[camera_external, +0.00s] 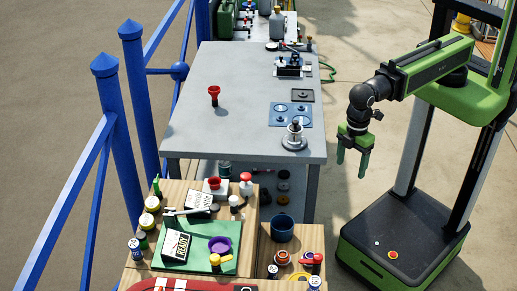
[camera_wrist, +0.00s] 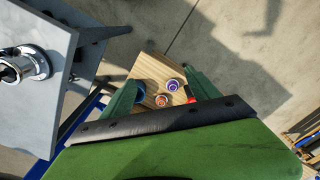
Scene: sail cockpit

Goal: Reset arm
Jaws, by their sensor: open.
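My gripper (camera_external: 352,168) hangs at the end of my arm, to the right of the grey table (camera_external: 215,125) and clear of it. Its two green fingers point down and stand apart with nothing between them. In the wrist view my gripper (camera_wrist: 160,82) shows both green fingers spread. A wooden worktop (camera_wrist: 150,68) with small round-topped items lies well below and beyond them. The arm reaches out to the left from my upright column.
A red funnel-like item (camera_external: 214,92), a blue plate (camera_external: 290,114) and a metal fitting (camera_external: 294,138) stand on the grey table. The crowded wooden worktop (camera_external: 250,254) is in front. Blue railing (camera_external: 118,100) runs along the left. Floor beneath my gripper is clear.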

